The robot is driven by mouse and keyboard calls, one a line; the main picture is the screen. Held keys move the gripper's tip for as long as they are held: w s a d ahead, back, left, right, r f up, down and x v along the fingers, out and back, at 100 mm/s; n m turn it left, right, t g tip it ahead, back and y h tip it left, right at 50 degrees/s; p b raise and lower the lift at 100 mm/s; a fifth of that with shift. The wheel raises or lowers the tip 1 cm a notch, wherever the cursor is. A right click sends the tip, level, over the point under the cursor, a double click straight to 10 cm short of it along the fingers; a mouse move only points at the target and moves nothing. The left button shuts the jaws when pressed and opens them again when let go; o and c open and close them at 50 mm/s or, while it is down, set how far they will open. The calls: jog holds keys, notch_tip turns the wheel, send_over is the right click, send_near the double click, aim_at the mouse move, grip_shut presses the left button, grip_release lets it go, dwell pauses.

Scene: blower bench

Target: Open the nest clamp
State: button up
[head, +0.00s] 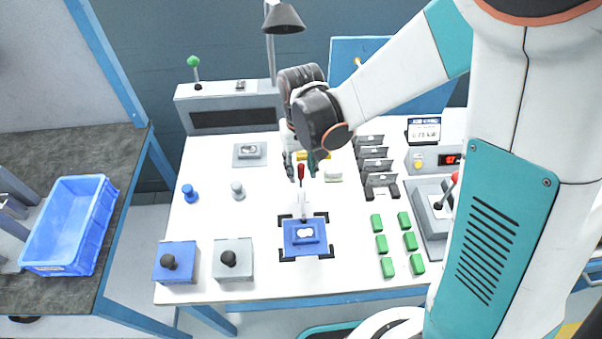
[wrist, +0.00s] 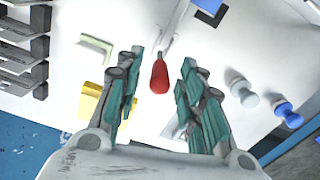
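The nest clamp (head: 304,204) stands on the white bench behind the blue nest block (head: 305,236). Its red handle (head: 301,172) points up, and a pale part rests in the nest. In the wrist view the red handle (wrist: 159,78) lies between the two teal finger pads, with space on both sides. My gripper (wrist: 161,85) is open and empty around the handle. In the head view my gripper (head: 301,171) hangs just above and around the handle tip. Whether the fingers are level with the handle in depth is hard to tell.
Blue knob (head: 189,193) and grey knob (head: 237,190) stand left of the clamp. Black slotted holders (head: 372,160) and green blocks (head: 382,243) are at right. A yellow block (wrist: 90,104) lies near one finger. Blue crate (head: 70,225) sits on the left table.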

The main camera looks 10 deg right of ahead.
jog(key=shift+f, duration=0.4)
grip_shut()
jog(key=shift+w+f+g+b, duration=0.2)
jog(key=shift+w+g+b, duration=0.3)
jog(key=shift+w+g, duration=0.55)
jog(key=shift+w+f+g+b, duration=0.2)
jog(key=shift+w+g+b, duration=0.4)
jog(key=shift+g, duration=0.75)
jog(key=shift+w, duration=0.1)
